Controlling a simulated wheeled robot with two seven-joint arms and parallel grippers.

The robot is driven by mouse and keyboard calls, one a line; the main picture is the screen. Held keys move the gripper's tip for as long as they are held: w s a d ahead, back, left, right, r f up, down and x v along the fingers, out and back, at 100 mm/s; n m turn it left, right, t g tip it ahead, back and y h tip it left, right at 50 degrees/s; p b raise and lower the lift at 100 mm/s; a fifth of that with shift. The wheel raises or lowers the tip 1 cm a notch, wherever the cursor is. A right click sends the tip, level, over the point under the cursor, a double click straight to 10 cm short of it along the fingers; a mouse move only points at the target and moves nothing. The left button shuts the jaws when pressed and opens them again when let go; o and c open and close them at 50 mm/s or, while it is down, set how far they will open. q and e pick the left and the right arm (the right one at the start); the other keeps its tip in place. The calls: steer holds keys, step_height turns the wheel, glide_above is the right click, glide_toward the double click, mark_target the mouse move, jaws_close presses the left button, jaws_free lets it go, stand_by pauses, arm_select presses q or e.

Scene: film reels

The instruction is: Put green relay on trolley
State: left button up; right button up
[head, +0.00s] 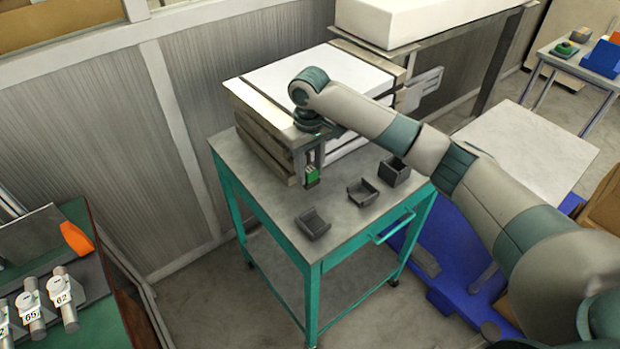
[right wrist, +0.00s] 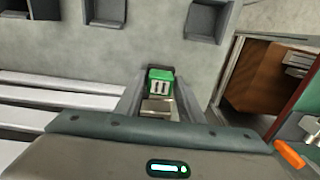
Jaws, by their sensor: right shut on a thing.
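My right gripper (head: 310,168) is shut on the green relay (head: 313,177), a small green block with a grey lower part. In the right wrist view the relay (right wrist: 160,76) sits between the two fingers (right wrist: 158,98). The trolley (head: 330,222) has a grey top, teal legs, a side handle and casters. The relay is over the left part of its top, in front of the stacked boxes; I cannot tell whether it touches the top. My left gripper is not in view.
Three dark open holders (head: 314,223) (head: 362,191) (head: 394,171) stand on the trolley's front part. Stacked white-topped boxes (head: 268,130) fill its back. A green-topped bench (head: 88,300) with grey valves is at left. A small table (head: 572,68) stands far right.

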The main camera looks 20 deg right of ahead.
mark_target(310, 181)
steer(key=shift+f, duration=0.35)
steer(key=shift+f+p, duration=0.8)
steer(key=shift+f, duration=0.85)
steer(key=o, duration=1)
steer(key=shift+f, duration=0.1)
steer(key=shift+o, duration=0.2)
step_height(310, 181, up, 11)
steer(key=b, duration=0.3)
steer(key=shift+b, duration=0.3)
steer(key=shift+r, duration=0.65)
